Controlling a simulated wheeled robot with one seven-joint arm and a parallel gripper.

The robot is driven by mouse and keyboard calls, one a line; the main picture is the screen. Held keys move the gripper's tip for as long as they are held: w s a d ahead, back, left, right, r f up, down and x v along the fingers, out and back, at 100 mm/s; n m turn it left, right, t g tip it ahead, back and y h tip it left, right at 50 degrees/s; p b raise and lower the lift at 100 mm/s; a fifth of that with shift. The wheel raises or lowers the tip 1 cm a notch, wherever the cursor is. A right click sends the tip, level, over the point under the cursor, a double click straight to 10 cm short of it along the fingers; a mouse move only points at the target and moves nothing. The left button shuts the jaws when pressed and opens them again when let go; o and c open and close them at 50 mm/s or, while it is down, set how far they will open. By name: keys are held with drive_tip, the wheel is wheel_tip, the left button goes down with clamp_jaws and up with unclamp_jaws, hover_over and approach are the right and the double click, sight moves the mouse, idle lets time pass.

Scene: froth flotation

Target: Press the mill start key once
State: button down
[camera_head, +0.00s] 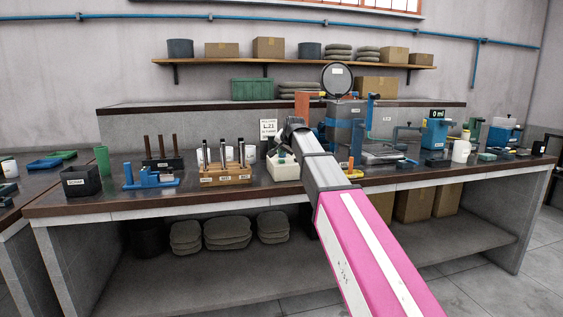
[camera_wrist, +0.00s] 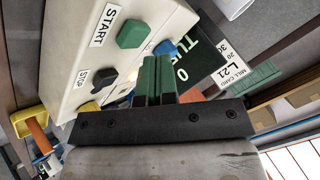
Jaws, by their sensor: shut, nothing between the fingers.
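The white key box (camera_wrist: 75,30) fills the upper left of the wrist view. Its green key (camera_wrist: 131,34) sits beside the START label (camera_wrist: 104,24). A dark key (camera_wrist: 103,79) sits by the STOP label (camera_wrist: 83,78). My gripper (camera_wrist: 157,68) is shut and empty, its green fingertips below and right of the green key in the picture, apart from it. In the head view the white box (camera_head: 285,170) stands on the bench, with my gripper (camera_head: 283,153) just over it. Its keys are mostly hidden there.
A dark display (camera_wrist: 196,62) reading 0 and a mill card (camera_wrist: 234,72) lie close past the fingertips. In the head view a wooden rack (camera_head: 226,179) stands left of the box. Blue-grey equipment (camera_head: 343,120) stands behind and right.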

sight(283, 160)
drive_tip(key=shift+r, duration=0.1)
drive_tip(key=shift+r, duration=2.4)
drive_tip(key=shift+f, duration=0.1)
